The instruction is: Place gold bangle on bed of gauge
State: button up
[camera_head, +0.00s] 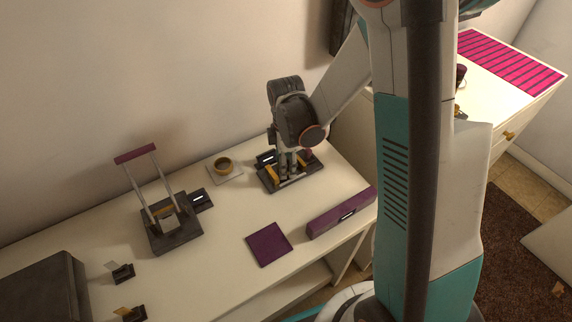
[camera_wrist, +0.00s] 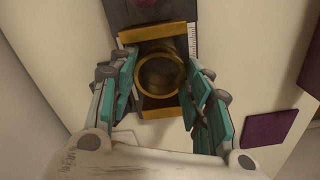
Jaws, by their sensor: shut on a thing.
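The gold bangle (camera_wrist: 160,98) shows as a ring between my fingertips in the wrist view. My gripper (camera_wrist: 162,74) is shut on it, with one teal finger on each side. The gauge (camera_head: 313,165) is a dark flat device with gold jaws and a pale scale on the table. In the wrist view, the bangle appears over the gauge's bed, between an upper gold jaw (camera_wrist: 150,33) and a lower one (camera_wrist: 158,110). I cannot tell whether it touches the bed. In the head view, my gripper (camera_head: 288,172) points down at the gauge and hides the bangle.
Left of the gauge, a brown-gold ring (camera_head: 222,163) sits on a pale square pad. A dark press-like stand (camera_head: 172,236) with a purple handle is farther left. A purple mat (camera_head: 269,244) and a purple box (camera_head: 341,211) lie in front. Table between them is clear.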

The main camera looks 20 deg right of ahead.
jog(key=shift+r, duration=0.1)
jog(key=shift+f, duration=0.25)
jog(key=o, duration=1)
jog(key=shift+r, duration=0.1)
jog(key=shift+o, duration=0.2)
jog(key=shift+r, duration=0.1)
